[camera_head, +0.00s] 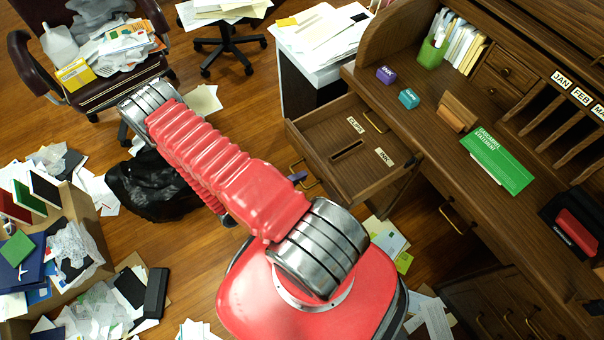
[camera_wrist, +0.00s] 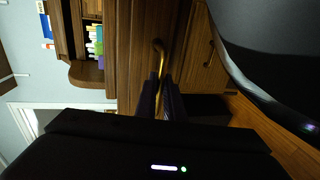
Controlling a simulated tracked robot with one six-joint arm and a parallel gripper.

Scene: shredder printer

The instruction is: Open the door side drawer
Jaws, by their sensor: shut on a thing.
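The wooden desk drawer (camera_head: 345,172) stands pulled out from the left end of the roll-top desk, with paper labels and a slot inside. My gripper (camera_head: 298,177) is at the drawer's front, at its brass handle, mostly hidden behind my red arm in the head view. In the wrist view, the two dark fingers of my gripper (camera_wrist: 161,103) close on the curved brass handle (camera_wrist: 157,57) on a wooden front. The fingertips partly hide the handle's lower end.
The desk (camera_head: 420,112) holds a green pen cup (camera_head: 432,55), small boxes and a green folder (camera_head: 497,160). A white cabinet (camera_head: 305,85) with papers stands behind the drawer. A black bag (camera_head: 150,185), boxes and loose papers clutter the floor at left.

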